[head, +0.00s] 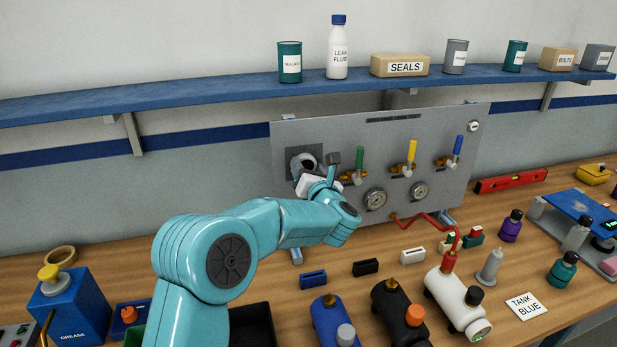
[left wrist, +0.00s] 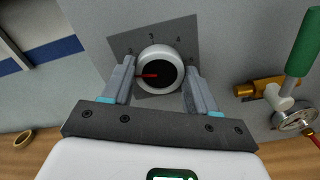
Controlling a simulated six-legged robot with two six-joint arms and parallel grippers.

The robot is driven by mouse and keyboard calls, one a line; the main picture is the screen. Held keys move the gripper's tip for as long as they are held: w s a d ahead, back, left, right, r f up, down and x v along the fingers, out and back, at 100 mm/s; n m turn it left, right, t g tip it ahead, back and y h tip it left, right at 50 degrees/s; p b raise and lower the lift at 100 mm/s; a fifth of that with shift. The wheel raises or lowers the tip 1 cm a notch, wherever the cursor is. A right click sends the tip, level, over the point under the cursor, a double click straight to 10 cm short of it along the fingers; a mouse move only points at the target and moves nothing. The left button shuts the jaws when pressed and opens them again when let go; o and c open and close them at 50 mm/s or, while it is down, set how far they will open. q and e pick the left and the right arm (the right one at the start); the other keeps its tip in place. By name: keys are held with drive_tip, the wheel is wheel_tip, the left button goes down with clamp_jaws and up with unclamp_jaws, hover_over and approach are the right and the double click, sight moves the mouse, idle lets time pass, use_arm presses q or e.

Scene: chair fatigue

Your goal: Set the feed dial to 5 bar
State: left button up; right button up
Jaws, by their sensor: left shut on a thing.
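The feed dial (head: 308,161) is a round knob on a dark square plate at the left of the grey panel. In the left wrist view the dial (left wrist: 160,54) has a white rim, a dark centre and a red pointer (left wrist: 147,75) toward the picture's left. Small numbers stand around it; 3 and 4 show above it, others are partly hidden by the fingers. My left gripper (left wrist: 160,68) is shut on the dial, one finger at each side. In the head view my left gripper (head: 312,180) is at the dial, partly hidden by its wrist. My right gripper is not seen.
Right of the dial are green (head: 359,160), yellow (head: 411,152) and blue (head: 458,147) valve handles and two gauges (head: 375,199). A blue shelf (head: 220,93) runs above. Tanks (head: 455,298), blocks and bottles crowd the bench in front.

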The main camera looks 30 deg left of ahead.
use_arm(q)
drive_tip(key=m+b, duration=0.3)
drive_tip(key=m, duration=0.3)
drive_tip(key=shift+f, duration=0.15)
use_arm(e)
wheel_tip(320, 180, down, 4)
use_arm(q)
drive_tip(key=m, duration=0.7)
drive_tip(key=shift+m+p, duration=0.3)
drive_tip(key=m+p, duration=0.1)
drive_tip(key=m, duration=0.3)
drive_tip(key=shift+m+p, duration=0.3)
drive_tip(key=m+p, duration=0.1)
drive_tip(key=m, duration=0.1)
drive_tip(key=m+p, duration=0.1)
drive_tip(key=m, duration=0.2)
drive_tip(key=shift+a+r+p, duration=0.1)
drive_tip(key=shift+r+p, duration=0.1)
drive_tip(key=shift+p, duration=0.1)
drive_tip(key=m+p, duration=0.3)
drive_tip(key=m, duration=0.2)
drive_tip(key=shift+m, duration=0.4)
drive_tip(key=shift+m+p, duration=0.55)
drive_tip(key=shift+m, duration=1.35)
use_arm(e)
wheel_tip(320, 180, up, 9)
use_arm(q)
drive_tip(key=shift+m, duration=0.3)
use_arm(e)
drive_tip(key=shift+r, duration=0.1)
